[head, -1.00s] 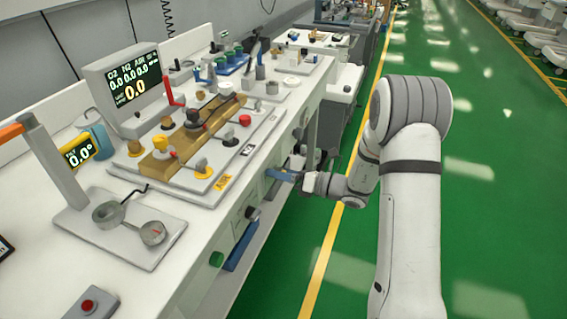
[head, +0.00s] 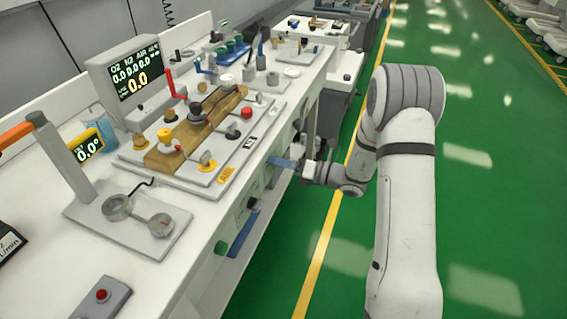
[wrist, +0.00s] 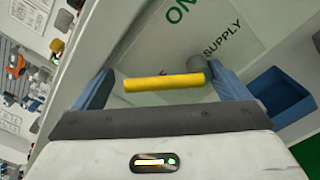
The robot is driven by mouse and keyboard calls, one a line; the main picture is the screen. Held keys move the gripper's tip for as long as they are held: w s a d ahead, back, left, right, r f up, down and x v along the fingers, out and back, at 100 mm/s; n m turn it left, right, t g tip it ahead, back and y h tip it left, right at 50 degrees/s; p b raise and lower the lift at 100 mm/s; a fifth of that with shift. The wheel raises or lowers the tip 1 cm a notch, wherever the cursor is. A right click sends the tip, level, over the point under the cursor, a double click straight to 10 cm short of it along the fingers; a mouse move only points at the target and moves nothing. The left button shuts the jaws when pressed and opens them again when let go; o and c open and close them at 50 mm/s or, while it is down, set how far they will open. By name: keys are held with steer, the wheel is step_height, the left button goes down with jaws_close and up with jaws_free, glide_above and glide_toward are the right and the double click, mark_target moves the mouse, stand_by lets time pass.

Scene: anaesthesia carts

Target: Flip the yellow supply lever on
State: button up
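The yellow supply lever (wrist: 165,83) shows in the wrist view as a yellow bar lying crosswise, with a grey pivot (wrist: 196,64) at its right end. It is in front of a pale panel marked "ON" and "SUPPLY". My gripper (wrist: 160,76) is open, with one blue finger left of the bar and one right of it. The bar lies between the fingers; I cannot tell whether the right finger touches its pivot. In the head view my gripper (head: 284,163) is at the bench's front face, and the lever cannot be made out there.
The white bench (head: 205,222) carries a valve board (head: 222,150), a monitor (head: 130,80) and a plate with round grey parts (head: 140,225). A blue bin (wrist: 280,95) is right of the lever in the wrist view. Green floor (head: 490,190) lies open to the right.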

steer(key=shift+d, duration=0.1)
steer(key=v, duration=0.7)
steer(key=shift+d+p, duration=0.3)
steer(key=shift+s, duration=0.1)
steer(key=shift+c, duration=0.5)
